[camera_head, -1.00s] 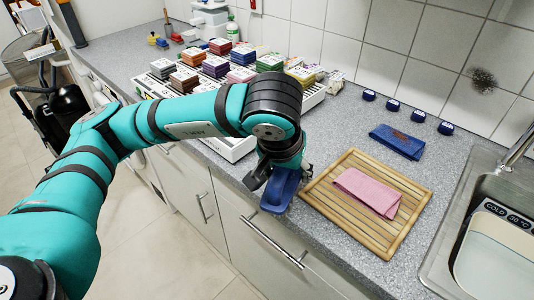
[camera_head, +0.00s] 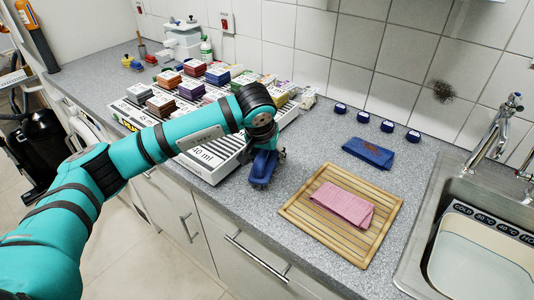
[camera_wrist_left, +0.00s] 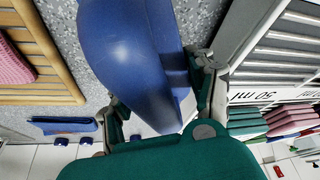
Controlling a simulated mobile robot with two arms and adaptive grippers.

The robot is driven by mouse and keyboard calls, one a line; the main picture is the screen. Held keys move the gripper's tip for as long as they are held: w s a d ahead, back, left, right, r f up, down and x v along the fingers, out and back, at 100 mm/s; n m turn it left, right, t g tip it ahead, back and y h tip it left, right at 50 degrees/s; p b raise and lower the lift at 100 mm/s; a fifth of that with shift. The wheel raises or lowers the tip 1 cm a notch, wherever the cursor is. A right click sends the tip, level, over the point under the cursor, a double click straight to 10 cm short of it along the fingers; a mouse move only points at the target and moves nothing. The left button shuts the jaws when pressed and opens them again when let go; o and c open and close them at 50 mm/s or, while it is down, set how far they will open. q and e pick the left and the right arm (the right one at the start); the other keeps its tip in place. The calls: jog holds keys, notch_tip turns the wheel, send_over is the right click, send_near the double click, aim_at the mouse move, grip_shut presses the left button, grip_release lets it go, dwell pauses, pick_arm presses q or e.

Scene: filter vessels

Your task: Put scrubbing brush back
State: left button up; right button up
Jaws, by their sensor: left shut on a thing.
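My left gripper (camera_head: 268,152) is shut on a blue, smooth-backed thing that looks like the scrubbing brush (camera_head: 262,170). It hangs below the gripper over the grey counter, between the white rack and the wooden slatted board. In the left wrist view the brush (camera_wrist_left: 130,50) fills the upper middle, between the two fingers of the gripper (camera_wrist_left: 160,95). Its bristles cannot be made out, and I cannot tell whether it touches the counter. My right gripper is not in view.
The wooden board (camera_head: 300,212) with a pink cloth (camera_head: 343,204) lies right of the brush. A stained blue cloth (camera_head: 368,153) and several dark blue-and-white items (camera_head: 363,117) lie behind. The white rack (camera_head: 215,160) holds coloured stacks. A water-filled sink (camera_head: 478,255) is at right.

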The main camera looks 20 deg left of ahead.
pick_arm(q)
jog(key=shift+f, duration=0.5)
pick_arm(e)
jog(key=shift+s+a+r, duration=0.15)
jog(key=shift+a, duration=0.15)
pick_arm(q)
jog(key=shift+f+b, duration=0.2)
jog(key=shift+b, duration=0.1)
jog(key=o, duration=0.8)
jog(key=shift+o, duration=0.2)
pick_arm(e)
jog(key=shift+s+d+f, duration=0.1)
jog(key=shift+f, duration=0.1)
pick_arm(q)
jog(key=shift+r, duration=0.1)
